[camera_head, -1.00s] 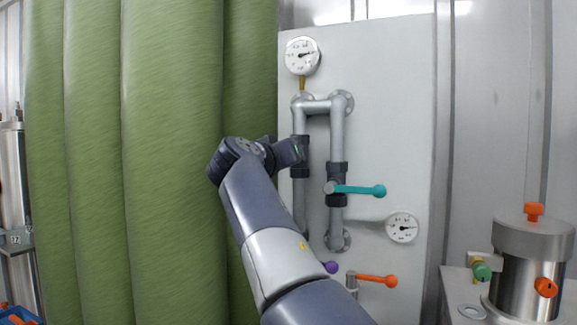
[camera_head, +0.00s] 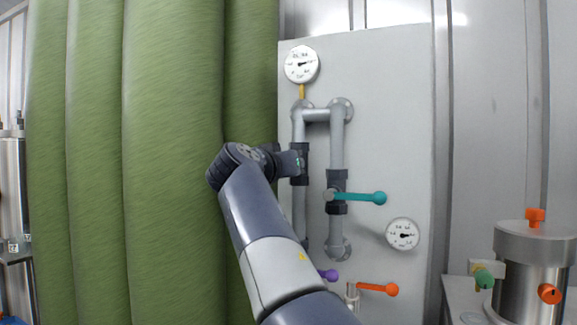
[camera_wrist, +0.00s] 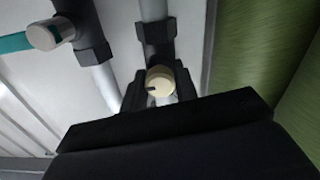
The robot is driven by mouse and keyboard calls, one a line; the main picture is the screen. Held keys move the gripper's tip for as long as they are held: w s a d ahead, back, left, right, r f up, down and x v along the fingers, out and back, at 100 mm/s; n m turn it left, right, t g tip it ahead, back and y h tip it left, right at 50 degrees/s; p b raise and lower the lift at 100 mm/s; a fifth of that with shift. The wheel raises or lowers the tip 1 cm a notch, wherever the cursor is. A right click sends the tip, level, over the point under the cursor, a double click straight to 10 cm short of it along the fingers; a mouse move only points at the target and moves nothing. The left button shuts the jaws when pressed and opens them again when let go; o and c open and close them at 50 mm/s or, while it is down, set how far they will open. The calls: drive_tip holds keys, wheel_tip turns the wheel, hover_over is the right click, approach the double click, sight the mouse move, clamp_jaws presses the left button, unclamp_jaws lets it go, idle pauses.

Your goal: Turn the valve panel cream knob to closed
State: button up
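The cream knob (camera_wrist: 160,78) is a small round knob on the dark valve body of the left grey pipe, with a dark mark at its lower left edge. In the wrist view it sits between the two dark fingers of my gripper (camera_wrist: 161,92), one on each side. I cannot tell whether the fingers press on it. In the head view my gripper (camera_head: 293,162) reaches the dark valve body (camera_head: 301,150) on the left pipe and hides the knob. The valve panel (camera_head: 385,110) is a pale upright board.
A teal lever (camera_head: 365,197) is on the right pipe. Purple (camera_head: 329,275) and orange (camera_head: 378,288) handles are lower on the panel. Two gauges (camera_head: 302,64) (camera_head: 402,234) are mounted there. A green curtain (camera_head: 170,150) hangs at left; a metal vessel (camera_head: 530,265) stands at right.

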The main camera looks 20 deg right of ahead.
drive_tip(key=o, duration=0.4)
drive_tip(key=shift+a, duration=0.1)
drive_tip(key=v, duration=1)
drive_tip(key=shift+s+a, duration=0.2)
drive_tip(key=shift+s, duration=0.05)
drive_tip(key=shift+w, duration=0.1)
drive_tip(key=x, duration=1)
drive_tip(key=shift+w+d, duration=0.15)
drive_tip(key=shift+d, duration=0.15)
